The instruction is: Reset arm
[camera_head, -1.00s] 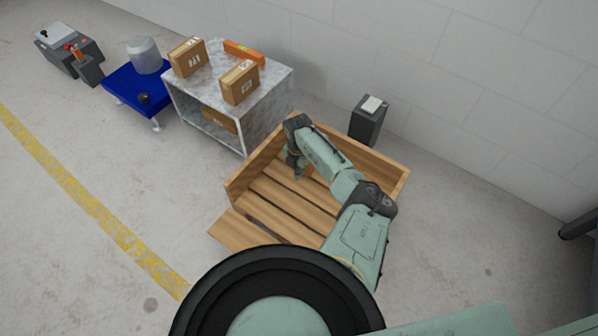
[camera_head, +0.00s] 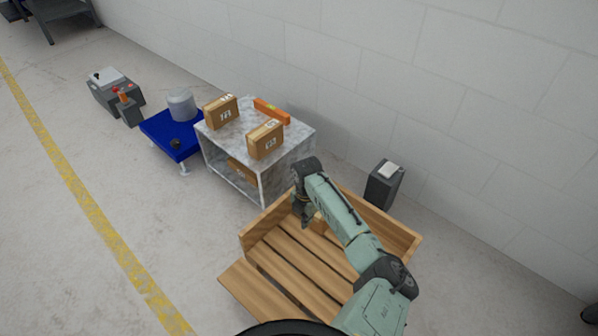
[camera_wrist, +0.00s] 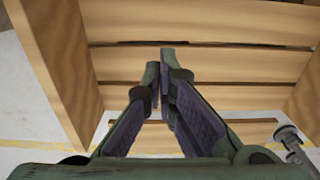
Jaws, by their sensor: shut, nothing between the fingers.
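My arm reaches out over a wooden crate (camera_head: 262,248) with a slatted floor and low side walls. My gripper (camera_head: 312,222) hangs near the crate's back left side in the head view, above the slats. In the wrist view my gripper (camera_wrist: 160,75) points at the slats, with its fingertips together and nothing between them. The crate's wall (camera_wrist: 68,70) shows at the left of that view. The lower part of my gripper is small and partly hidden by my arm in the head view.
A grey marbled stand (camera_head: 230,150) with cardboard boxes (camera_head: 265,139) and an orange box (camera_head: 271,111) is close behind the crate. A blue table (camera_head: 172,137) holds a grey canister (camera_head: 181,105). A dark post (camera_head: 384,185) stands behind the crate. Floor at left is clear.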

